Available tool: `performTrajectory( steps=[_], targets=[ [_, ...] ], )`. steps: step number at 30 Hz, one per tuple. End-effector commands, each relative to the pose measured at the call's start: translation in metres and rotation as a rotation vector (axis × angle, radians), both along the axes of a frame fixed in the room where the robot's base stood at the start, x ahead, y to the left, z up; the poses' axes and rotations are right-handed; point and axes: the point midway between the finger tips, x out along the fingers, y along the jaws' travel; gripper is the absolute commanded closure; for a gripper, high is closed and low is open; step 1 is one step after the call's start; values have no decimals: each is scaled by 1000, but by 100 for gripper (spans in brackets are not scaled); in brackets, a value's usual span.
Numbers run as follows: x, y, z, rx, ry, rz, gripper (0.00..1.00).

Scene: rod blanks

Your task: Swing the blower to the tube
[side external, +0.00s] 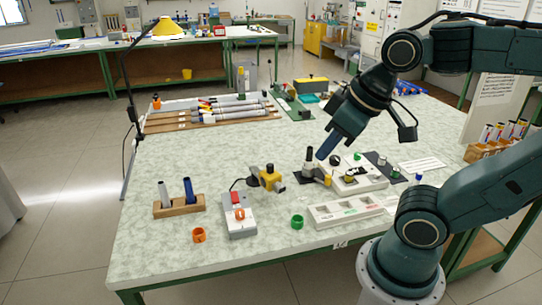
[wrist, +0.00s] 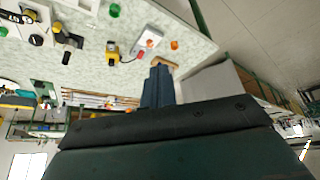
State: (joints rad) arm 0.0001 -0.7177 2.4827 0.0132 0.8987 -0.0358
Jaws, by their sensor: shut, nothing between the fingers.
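A yellow and black device that looks like the blower (side external: 268,178) stands mid-table with a thin black cable. It also shows in the wrist view (wrist: 112,49). A dark upright cylinder (side external: 309,160), possibly the tube, stands to its right; a yellow part lies at its base. I cannot tell for sure which piece the task means. A wooden holder (side external: 180,207) at the left carries a grey and a blue upright rod. My gripper (side external: 325,152) is shut and empty, pointing down-left above the table near the dark cylinder and apart from the blower. Its blue fingers show in the wrist view (wrist: 158,84).
A grey box (side external: 240,222) with a red part stands left of front centre. An orange ring (side external: 199,235) and a green ring (side external: 297,222) lie near the front. A white tray (side external: 345,211) and a white fixture (side external: 366,180) are at the right. Long rods lie on a wooden rack (side external: 160,127) behind.

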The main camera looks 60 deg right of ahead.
Motion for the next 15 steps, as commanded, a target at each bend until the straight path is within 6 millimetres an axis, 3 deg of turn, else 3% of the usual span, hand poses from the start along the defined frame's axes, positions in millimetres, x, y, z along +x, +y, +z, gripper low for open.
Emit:
performTrajectory(
  steps=[5,15],
  targets=[
    [18,-6,1,-47,42,50,100],
    [73,-25,-6,-181,168,216,100]
  ],
)
